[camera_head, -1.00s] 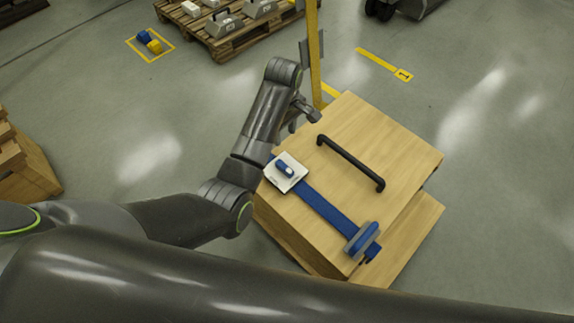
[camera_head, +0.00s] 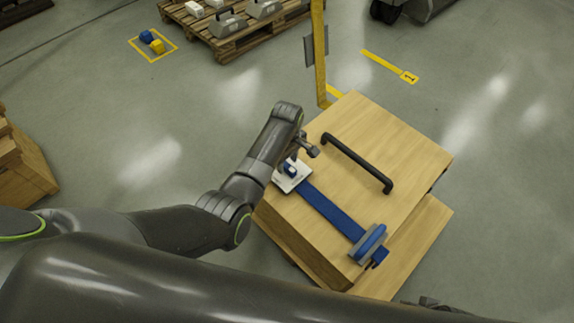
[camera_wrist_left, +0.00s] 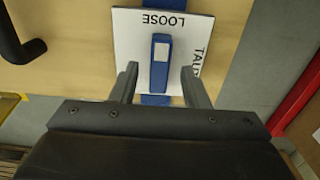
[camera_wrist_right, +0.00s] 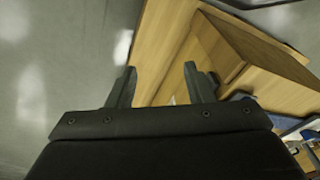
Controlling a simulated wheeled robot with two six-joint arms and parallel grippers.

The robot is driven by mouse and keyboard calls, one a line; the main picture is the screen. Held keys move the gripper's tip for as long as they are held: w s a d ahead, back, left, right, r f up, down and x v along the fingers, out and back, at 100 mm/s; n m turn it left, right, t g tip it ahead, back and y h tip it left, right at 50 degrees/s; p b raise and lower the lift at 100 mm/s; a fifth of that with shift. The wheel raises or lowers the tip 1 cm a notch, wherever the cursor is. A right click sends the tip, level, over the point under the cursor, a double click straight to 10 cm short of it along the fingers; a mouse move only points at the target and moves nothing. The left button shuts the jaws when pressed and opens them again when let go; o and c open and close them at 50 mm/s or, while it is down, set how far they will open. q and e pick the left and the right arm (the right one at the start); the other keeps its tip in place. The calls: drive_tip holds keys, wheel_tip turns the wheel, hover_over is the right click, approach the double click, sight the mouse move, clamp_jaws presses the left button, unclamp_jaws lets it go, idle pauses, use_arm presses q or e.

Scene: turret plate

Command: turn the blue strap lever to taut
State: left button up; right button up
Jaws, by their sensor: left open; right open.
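The blue strap lever (camera_head: 291,169) sits on a white plate (camera_head: 287,184) at the left corner of the wooden crate's top. In the left wrist view the lever (camera_wrist_left: 160,62) points at LOOSE on the plate (camera_wrist_left: 130,45); TAUT is printed along the plate's right side. My left gripper (camera_head: 304,151) is over the plate and partly hides it. In its wrist view the open fingers (camera_wrist_left: 159,80) stand on either side of the lever's near end, with gaps on both sides. My right gripper (camera_wrist_right: 161,82) is open and empty, near the crate's side.
A blue strap (camera_head: 330,211) runs from the plate to a blue and grey fitting (camera_head: 368,243) at the crate's front edge. A black handle (camera_head: 357,163) rises from the crate top (camera_head: 405,150). A yellow post (camera_head: 319,60) stands behind. A loaded pallet (camera_head: 232,43) is far back.

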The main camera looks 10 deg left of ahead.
use_arm(q)
drive_tip(key=shift+f, duration=0.7)
use_arm(e)
drive_tip(key=shift+w+a+r, duration=0.1)
drive_tip(key=shift+w+r, duration=0.05)
drive_tip(key=shift+r, duration=0.2)
use_arm(q)
clamp_jaws()
